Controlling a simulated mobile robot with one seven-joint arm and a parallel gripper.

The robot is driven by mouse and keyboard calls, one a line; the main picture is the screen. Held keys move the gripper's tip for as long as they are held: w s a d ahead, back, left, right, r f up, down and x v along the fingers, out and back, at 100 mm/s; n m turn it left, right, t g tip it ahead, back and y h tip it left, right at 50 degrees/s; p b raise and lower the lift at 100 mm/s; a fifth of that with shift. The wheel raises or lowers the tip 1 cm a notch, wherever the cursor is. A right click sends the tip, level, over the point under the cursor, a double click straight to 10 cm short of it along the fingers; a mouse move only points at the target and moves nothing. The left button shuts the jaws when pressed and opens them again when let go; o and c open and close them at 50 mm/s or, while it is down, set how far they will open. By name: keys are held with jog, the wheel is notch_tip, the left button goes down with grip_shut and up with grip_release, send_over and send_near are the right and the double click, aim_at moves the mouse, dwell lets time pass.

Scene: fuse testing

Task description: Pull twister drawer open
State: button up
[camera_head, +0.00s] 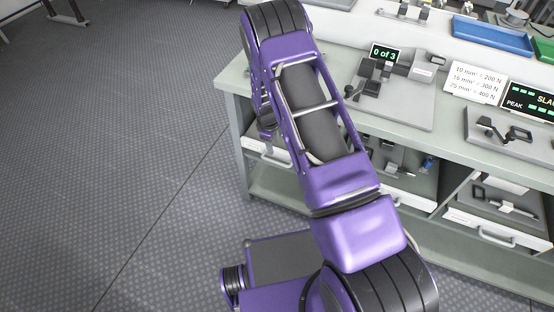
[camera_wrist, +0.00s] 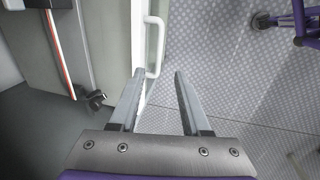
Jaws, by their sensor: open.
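A white drawer front (camera_wrist: 138,30) with a white bar handle (camera_wrist: 160,45) shows in the wrist view. My gripper (camera_wrist: 160,72) is open, one finger on each side of the handle's near end in the picture. The left finger overlaps the drawer front's edge. I cannot tell whether a finger touches the handle. In the head view, the left drawer (camera_head: 268,154) is at the bench's left end, below the worktop, with my wrist beside it. My arm hides part of that drawer, and my fingertips are not clear there. I see no label naming the drawer.
The grey-green bench (camera_head: 232,85) carries test devices, a "0 of 3" display (camera_head: 384,53) and a blue tray (camera_head: 492,36). A middle drawer (camera_head: 408,199) and right drawer (camera_head: 480,228) are to the right. The floor (camera_head: 120,130) left of the bench is mostly clear.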

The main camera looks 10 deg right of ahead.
aim_at(277, 162)
jog(key=f, duration=0.4)
jog(key=w+d+f, duration=0.1)
jog(key=f, duration=0.3)
jog(key=w+f+b, duration=0.1)
jog(key=f, duration=0.3)
jog(key=shift+d, duration=0.25)
grip_shut()
dwell(0.8)
